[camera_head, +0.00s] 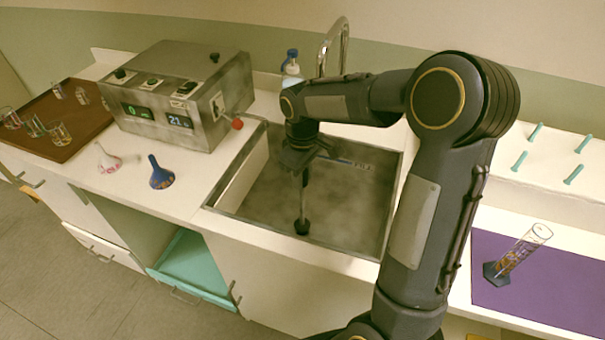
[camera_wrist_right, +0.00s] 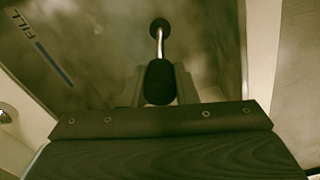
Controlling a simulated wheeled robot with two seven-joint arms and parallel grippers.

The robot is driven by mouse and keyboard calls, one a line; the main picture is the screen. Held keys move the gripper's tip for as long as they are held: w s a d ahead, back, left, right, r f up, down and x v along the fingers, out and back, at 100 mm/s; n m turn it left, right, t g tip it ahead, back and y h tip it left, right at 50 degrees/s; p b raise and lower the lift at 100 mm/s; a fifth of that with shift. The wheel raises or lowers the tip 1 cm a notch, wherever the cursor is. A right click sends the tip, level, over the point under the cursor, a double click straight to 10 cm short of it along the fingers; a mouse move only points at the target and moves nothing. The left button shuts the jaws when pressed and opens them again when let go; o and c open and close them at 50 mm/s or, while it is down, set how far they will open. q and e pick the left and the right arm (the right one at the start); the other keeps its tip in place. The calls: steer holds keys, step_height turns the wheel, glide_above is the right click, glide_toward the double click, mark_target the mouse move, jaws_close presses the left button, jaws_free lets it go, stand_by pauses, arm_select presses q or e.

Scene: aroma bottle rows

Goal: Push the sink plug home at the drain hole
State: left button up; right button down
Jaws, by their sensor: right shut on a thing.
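The sink (camera_head: 345,218) is a steel-rimmed basin in the counter's middle. My right gripper (camera_head: 302,168) is over the basin, shut on the upper end of the sink plug. The plug (camera_head: 302,226) has a thin metal rod reaching down to a dark round stopper near the basin's front. In the right wrist view its dark handle (camera_wrist_right: 160,82) sits between the fingers (camera_wrist_right: 158,95), and the stopper (camera_wrist_right: 160,24) shows at the rod's far end. I cannot make out the drain hole, nor tell whether the stopper touches the floor. My left gripper is not in view.
A grey metal instrument (camera_head: 180,95) with a red knob stands left of the sink. A tap (camera_head: 335,45) rises behind. A purple mat (camera_head: 545,285) with a cylinder (camera_head: 522,250) lies right.

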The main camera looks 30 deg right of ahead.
stand_by(0.4)
steer(key=shift+f+b, duration=0.85)
steer(key=shift+f, duration=0.4)
steer(key=c, duration=1.1)
jaws_free()
step_height(320, 180, up, 8)
steer(key=shift+f, duration=0.1)
